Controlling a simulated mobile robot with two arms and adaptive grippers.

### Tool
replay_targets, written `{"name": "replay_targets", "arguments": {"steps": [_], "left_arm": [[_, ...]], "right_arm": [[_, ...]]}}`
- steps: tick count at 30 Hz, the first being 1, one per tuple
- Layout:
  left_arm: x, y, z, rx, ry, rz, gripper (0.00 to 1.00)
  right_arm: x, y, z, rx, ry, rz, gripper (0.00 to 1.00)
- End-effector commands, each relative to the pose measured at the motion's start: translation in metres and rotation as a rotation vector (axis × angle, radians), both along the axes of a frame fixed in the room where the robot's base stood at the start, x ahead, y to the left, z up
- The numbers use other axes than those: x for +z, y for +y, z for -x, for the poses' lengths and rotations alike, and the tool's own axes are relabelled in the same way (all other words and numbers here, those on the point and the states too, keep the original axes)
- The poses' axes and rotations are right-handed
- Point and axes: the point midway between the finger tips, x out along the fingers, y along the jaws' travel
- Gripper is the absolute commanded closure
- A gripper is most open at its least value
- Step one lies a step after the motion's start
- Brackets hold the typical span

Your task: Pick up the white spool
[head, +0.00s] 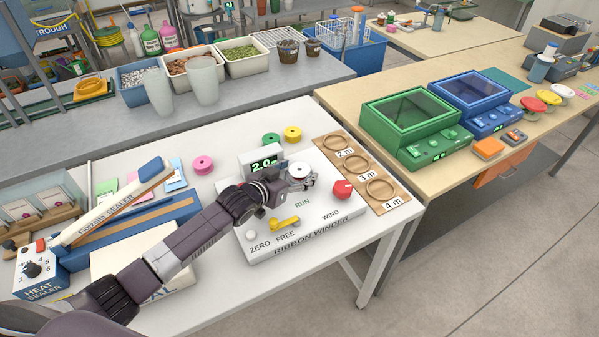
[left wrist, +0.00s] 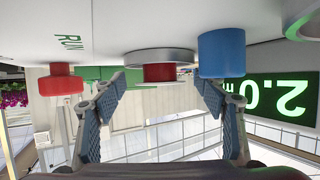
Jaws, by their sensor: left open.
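The white spool (head: 300,168) sits on top of the ribbon winder (head: 300,232), beside its 2.0 display. My left gripper (head: 306,184) is at the near side of it, low over the winder. In the left wrist view, which looks upside down, a pale disc (left wrist: 145,56) with a red centre part (left wrist: 159,73) shows ahead between the fingers. I take it to be the spool or its mount, but cannot tell which. The left gripper (left wrist: 165,95) is open there, with nothing visibly held. Whether a finger touches the spool cannot be told. My right gripper is not in view.
A red knob (head: 342,190) and a yellow lever (head: 285,224) stand on the winder. A blue cylinder (left wrist: 221,54) is close by one finger. Pink (head: 203,165), green (head: 270,139) and yellow (head: 292,134) spools lie behind. A board with rings (head: 391,203) lies to the right.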

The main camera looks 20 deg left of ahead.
Motion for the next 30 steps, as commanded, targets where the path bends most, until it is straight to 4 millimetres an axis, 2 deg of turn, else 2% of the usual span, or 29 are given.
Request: {"name": "replay_targets", "arguments": {"steps": [3, 12, 15, 24, 30], "left_arm": [[0.0, 0.0, 0.0, 0.0, 0.0, 0.0, 0.34], [0.0, 0.0, 0.0, 0.0, 0.0, 0.0, 0.67], [0.0, 0.0, 0.0, 0.0, 0.0, 0.0, 0.76], [0.004, 0.0, 0.0, 0.0, -0.002, 0.001, 0.76], [0.025, 0.001, -0.001, 0.0, -0.005, -0.001, 0.76]], "right_arm": [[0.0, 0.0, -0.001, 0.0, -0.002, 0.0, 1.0], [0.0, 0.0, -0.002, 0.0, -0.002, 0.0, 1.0], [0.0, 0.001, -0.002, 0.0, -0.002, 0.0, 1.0], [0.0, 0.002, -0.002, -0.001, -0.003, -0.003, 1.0], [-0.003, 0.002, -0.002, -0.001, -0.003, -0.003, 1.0]]}}
